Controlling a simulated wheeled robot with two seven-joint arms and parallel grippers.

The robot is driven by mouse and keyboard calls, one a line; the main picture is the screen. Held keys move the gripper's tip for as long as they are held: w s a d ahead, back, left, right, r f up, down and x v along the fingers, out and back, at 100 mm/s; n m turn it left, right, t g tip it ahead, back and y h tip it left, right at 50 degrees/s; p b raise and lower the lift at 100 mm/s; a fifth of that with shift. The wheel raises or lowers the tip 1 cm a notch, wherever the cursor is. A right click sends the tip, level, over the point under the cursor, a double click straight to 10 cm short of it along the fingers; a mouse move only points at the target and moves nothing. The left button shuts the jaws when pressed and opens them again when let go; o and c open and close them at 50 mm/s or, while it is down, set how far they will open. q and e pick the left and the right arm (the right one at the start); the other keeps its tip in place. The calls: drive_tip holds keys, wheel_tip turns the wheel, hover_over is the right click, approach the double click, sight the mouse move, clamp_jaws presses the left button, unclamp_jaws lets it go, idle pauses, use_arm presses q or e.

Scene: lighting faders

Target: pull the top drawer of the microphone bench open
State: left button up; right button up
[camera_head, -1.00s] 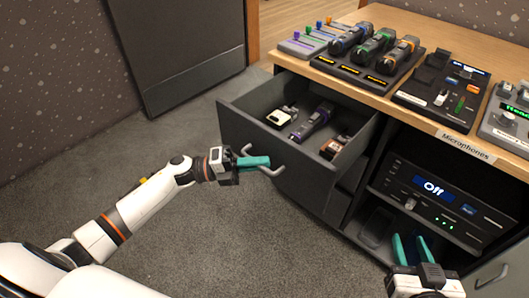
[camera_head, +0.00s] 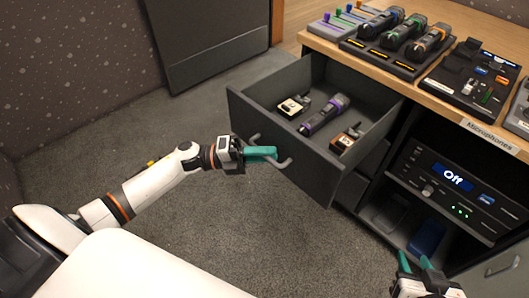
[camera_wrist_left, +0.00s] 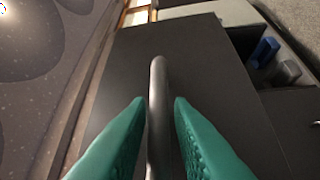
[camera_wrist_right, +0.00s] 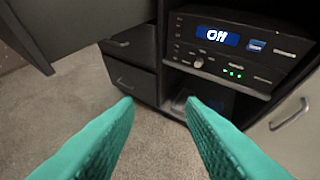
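The top drawer (camera_head: 300,150) of the microphone bench is pulled well out, with its dark grey front standing clear of the cabinet. A purple-banded microphone (camera_head: 325,113) and two small boxed items (camera_head: 293,106) (camera_head: 345,140) lie inside. My left gripper (camera_head: 262,153) is at the drawer's bar handle (camera_head: 285,163). In the left wrist view the handle (camera_wrist_left: 158,95) runs between the teal fingers, which are closed in around it; a thin gap is hard to rule out. My right gripper (camera_head: 415,265) is open and empty, low before the cabinet; its fingers (camera_wrist_right: 160,105) are apart.
The bench top (camera_head: 455,110) carries microphones in a charging dock (camera_head: 380,60). A rack unit reading "Off" (camera_head: 455,180) sits in the cabinet to the right of the drawer. Carpet (camera_head: 200,225) lies clear in front. A dark grey panel (camera_head: 215,40) stands behind.

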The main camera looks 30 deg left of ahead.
use_arm(q)
drive_tip(key=shift+o, duration=0.9)
